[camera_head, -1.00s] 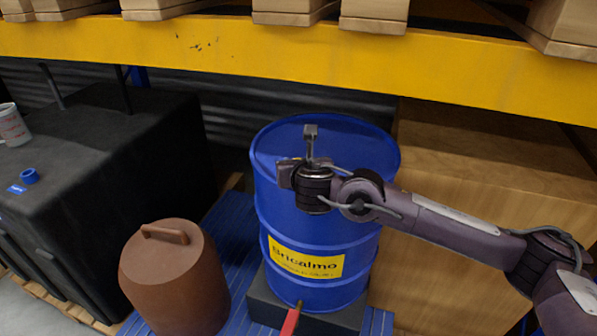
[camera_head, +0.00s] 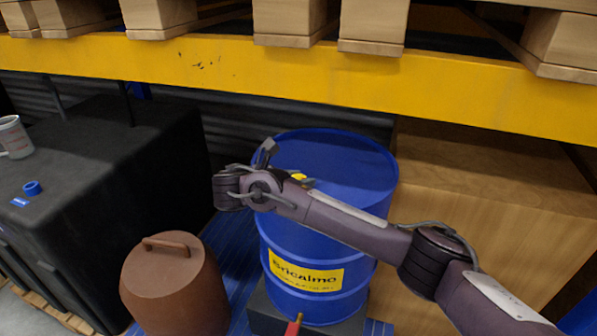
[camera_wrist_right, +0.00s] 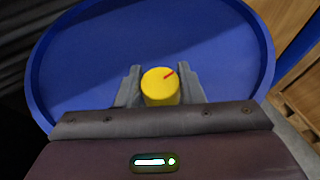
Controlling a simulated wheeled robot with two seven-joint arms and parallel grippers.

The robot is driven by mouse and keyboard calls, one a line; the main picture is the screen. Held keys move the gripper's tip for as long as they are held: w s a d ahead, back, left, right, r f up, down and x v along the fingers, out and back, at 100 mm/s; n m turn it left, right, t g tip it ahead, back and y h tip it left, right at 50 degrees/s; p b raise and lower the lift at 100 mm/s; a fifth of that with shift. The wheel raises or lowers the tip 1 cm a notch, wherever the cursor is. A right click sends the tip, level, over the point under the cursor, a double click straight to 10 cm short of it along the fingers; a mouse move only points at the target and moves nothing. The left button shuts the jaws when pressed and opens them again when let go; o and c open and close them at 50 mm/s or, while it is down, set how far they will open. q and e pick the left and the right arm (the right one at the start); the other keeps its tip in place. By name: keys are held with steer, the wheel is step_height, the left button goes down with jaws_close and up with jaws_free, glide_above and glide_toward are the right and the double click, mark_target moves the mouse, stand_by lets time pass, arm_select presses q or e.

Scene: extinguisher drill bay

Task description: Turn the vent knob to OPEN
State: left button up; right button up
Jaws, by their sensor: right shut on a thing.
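The vent knob (camera_head: 298,177) is a small yellow knob on the top of a blue drum (camera_head: 345,155); it is partly hidden by my arm in the head view. In the wrist view the knob (camera_wrist_right: 159,89) is round with a red pointer line towards the upper right. My right gripper (camera_wrist_right: 160,88) has one grey finger on each side of the knob and is shut on it. In the head view my right gripper (camera_head: 301,179) is over the drum top, with my wrist to its left. No OPEN mark can be read. My left gripper is out of view.
A brown lidded container (camera_head: 175,290) with a handle stands left of the drum. A yellow beam (camera_head: 300,75) crosses behind. A wooden crate (camera_head: 480,190) is at right.

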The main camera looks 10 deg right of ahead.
steer(key=shift+r+m+g+h+p, duration=0.15)
steer(key=shift+m+g+h+p, duration=0.25)
steer(key=shift+m+g+p, duration=0.8)
steer(key=shift+g+p, duration=0.1)
steer(key=shift+p, duration=0.2)
steer(key=shift+f+h, duration=0.2)
steer(key=shift+h, duration=0.1)
steer(key=o, duration=1)
